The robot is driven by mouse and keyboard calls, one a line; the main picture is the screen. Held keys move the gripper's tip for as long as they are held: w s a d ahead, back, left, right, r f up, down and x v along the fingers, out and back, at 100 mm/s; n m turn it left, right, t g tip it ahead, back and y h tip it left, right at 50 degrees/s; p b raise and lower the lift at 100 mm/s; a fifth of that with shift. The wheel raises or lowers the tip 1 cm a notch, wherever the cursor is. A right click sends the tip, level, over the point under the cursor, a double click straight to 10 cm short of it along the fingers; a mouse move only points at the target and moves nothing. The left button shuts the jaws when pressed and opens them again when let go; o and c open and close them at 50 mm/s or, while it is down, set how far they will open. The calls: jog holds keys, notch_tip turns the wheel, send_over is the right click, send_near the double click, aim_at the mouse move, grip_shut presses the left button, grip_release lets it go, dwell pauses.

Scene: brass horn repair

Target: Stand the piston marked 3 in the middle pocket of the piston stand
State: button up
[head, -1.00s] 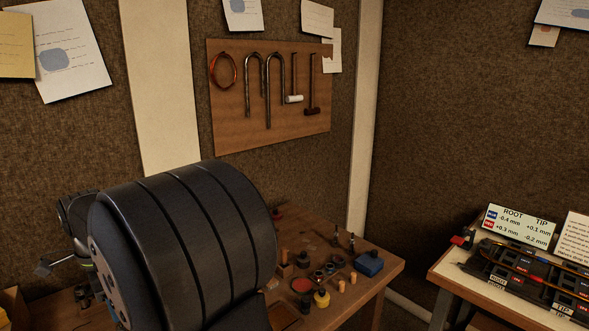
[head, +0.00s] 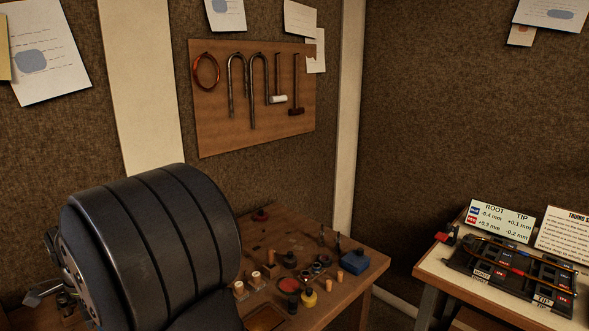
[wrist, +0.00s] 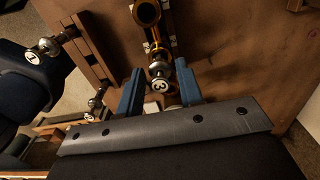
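In the wrist view, the piston marked 3 (wrist: 159,85) shows its pale numbered disc and metal stem. My gripper (wrist: 160,72) has its two blue fingers on either side of that piston, with a gap on each side, so it looks open around it and not touching. The piston marked 1 (wrist: 33,57) is at the left of the wrist view. Another small metal knobbed piece (wrist: 93,103) is lower left, its number too small to read. I cannot make out the stand's middle pocket. In the head view, my gripper is hidden.
Brass rings and tubes (wrist: 147,14) sit just beyond the piston marked 3. In the head view, the wooden bench (head: 345,300) holds pale-topped pegs (head: 255,278), small jars and a blue block (head: 352,262). A second table at right bears a dark rack (head: 515,270).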

grip_shut()
jog(key=shift+r, duration=3.95)
jog(key=s+d+f+n, duration=0.1)
jog(key=s+d+n, duration=0.4)
jog(key=s+d, duration=0.4)
jog(key=shift+s+d+f+n, duration=0.25)
jog(key=shift+d+f+n, duration=0.05)
jog(key=shift+f+n, duration=0.1)
